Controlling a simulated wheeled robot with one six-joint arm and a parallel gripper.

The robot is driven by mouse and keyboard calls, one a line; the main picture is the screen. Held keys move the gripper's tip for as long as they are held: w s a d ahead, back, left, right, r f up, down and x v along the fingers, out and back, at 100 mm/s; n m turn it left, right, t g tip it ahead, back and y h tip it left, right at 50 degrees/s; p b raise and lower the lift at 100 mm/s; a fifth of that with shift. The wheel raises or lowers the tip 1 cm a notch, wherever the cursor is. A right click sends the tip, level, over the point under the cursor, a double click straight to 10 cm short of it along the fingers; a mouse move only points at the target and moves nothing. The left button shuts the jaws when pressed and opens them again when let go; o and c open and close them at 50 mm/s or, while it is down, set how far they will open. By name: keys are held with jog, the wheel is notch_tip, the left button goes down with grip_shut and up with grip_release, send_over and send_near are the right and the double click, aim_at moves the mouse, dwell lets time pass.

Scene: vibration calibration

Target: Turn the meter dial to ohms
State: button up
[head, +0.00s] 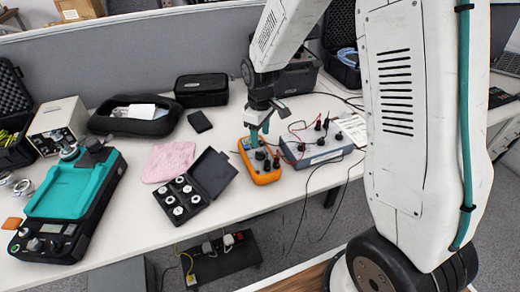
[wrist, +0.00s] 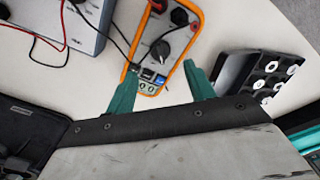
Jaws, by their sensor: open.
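The orange-edged meter (head: 267,178) lies on the white table in the head view, and in the wrist view the meter (wrist: 194,18) shows between and beyond my fingers. Its black round dial (wrist: 160,49) has a pointer knob; I cannot read its setting. Black and red plugs sit in the meter's far end in the wrist view. My gripper (head: 259,140), with teal fingers, points down above the meter's display end. In the wrist view my gripper (wrist: 161,66) is open and empty, one finger on each side of the meter, with the dial just past the fingertips.
A grey instrument box (head: 318,150) with cables stands right of the meter. An open black case of weights (head: 185,198) lies to its left. A pink cloth (head: 169,160) and teal-topped shaker (head: 65,190) are farther left. A grey partition backs the table.

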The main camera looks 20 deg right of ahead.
aim_at(260, 152)
notch_tip(260, 152, down, 7)
dwell(0.3)
jog(key=c, duration=1)
